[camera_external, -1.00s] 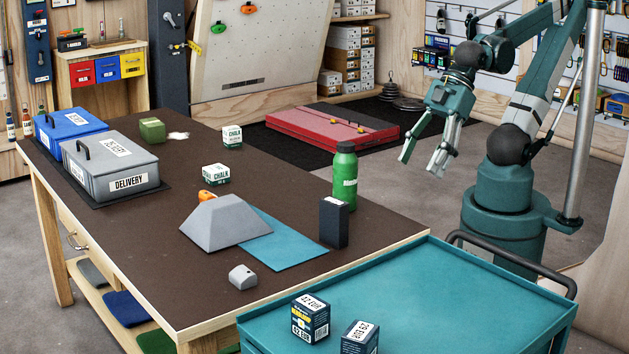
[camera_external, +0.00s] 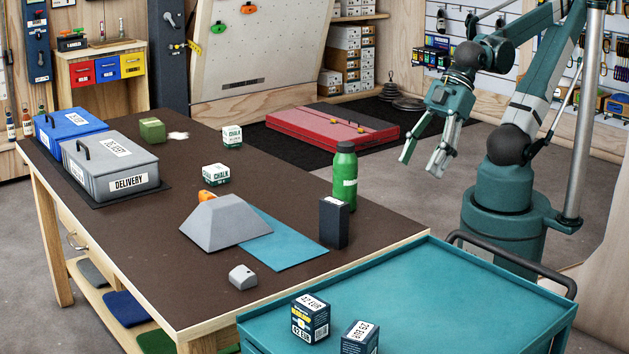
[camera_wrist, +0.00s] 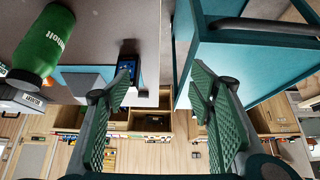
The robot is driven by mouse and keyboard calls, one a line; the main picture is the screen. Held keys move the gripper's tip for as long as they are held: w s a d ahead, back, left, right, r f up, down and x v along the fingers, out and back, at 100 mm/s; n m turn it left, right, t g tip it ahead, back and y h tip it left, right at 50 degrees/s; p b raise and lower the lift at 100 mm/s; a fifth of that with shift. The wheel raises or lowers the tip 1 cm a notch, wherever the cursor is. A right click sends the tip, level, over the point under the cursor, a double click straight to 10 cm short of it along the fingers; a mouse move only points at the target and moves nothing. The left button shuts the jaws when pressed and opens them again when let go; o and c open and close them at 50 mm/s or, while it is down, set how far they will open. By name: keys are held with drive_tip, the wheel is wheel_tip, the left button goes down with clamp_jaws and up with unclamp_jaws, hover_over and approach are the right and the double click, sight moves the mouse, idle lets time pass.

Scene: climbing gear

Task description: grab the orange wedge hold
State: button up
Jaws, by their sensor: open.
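A small orange hold (camera_external: 206,197) shows on the dark table behind the grey sloped block (camera_external: 226,221). The block hides most of it, so its full shape cannot be told. My gripper (camera_external: 420,166) hangs in the air right of the table, well apart from the orange hold. Its fingers are spread, with nothing between them. In the wrist view the two ridged green fingers of my gripper (camera_wrist: 161,80) stand wide apart and empty. The orange hold is not visible in the wrist view.
A green bottle (camera_external: 345,178) and a black box (camera_external: 334,222) stand between my gripper and the grey block. Chalk boxes (camera_external: 216,174), a small grey hold (camera_external: 243,277) and a grey delivery box (camera_external: 112,167) are on the table (camera_external: 150,245). A teal cart (camera_external: 430,295) is in front.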

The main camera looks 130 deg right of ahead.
drive_tip(key=shift+r, duration=0.1)
idle(0.3)
drive_tip(key=w+d+r+g+p, duration=0.15)
drive_tip(key=w+d+p, duration=0.25)
drive_tip(key=w+d, duration=0.6)
drive_tip(key=w+d+r+p, duration=0.3)
drive_tip(key=w+d, duration=0.7)
drive_tip(key=w, duration=0.1)
drive_tip(key=w+d+f+p, duration=0.2)
drive_tip(key=d+f, duration=0.2)
drive_tip(key=d, duration=0.5)
drive_tip(key=w+d+f+p, duration=0.2)
drive_tip(key=d+f, duration=0.3)
drive_tip(key=d, duration=0.5)
drive_tip(key=w+d+f+g+p, duration=0.1)
drive_tip(key=w+d+f+p, duration=0.2)
drive_tip(key=d, duration=0.7)
drive_tip(key=shift+d+f+m, duration=0.25)
drive_tip(key=shift+f+m, duration=0.05)
drive_tip(key=shift+f, duration=0.45)
drive_tip(key=shift+x, duration=1.3)
